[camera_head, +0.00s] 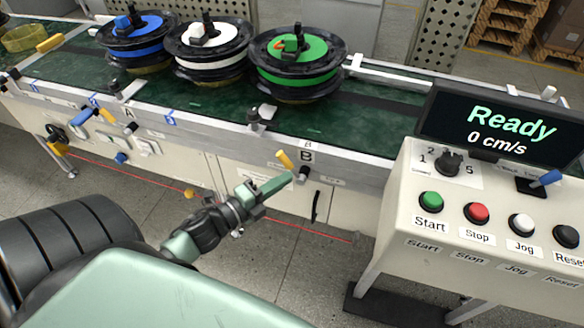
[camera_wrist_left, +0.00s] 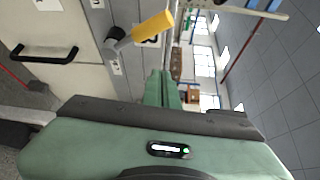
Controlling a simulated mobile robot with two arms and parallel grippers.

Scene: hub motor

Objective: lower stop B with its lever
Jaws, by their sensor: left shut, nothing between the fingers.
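The lever of stop B (camera_head: 285,160) has a yellow handle on a dark pivot, on the conveyor's front side panel by the label B. The handle points up and to the left. In the left wrist view the yellow handle (camera_wrist_left: 153,27) is near the top, slanting from its dark pivot. My left gripper (camera_head: 291,177) is shut and empty, its green fingertips just below the lever; I cannot tell whether they touch it. The fingers also show in the left wrist view (camera_wrist_left: 162,82), below the handle with a visible gap. My right gripper is out of view.
Blue (camera_head: 140,33), white (camera_head: 210,38) and green (camera_head: 300,62) hub motors stand on the green belt (camera_head: 200,98). A control console (camera_head: 400,205) with buttons stands at right; its screen (camera_head: 500,125) reads Ready, 0 cm/s. Another yellow lever (camera_head: 107,115) is near label A.

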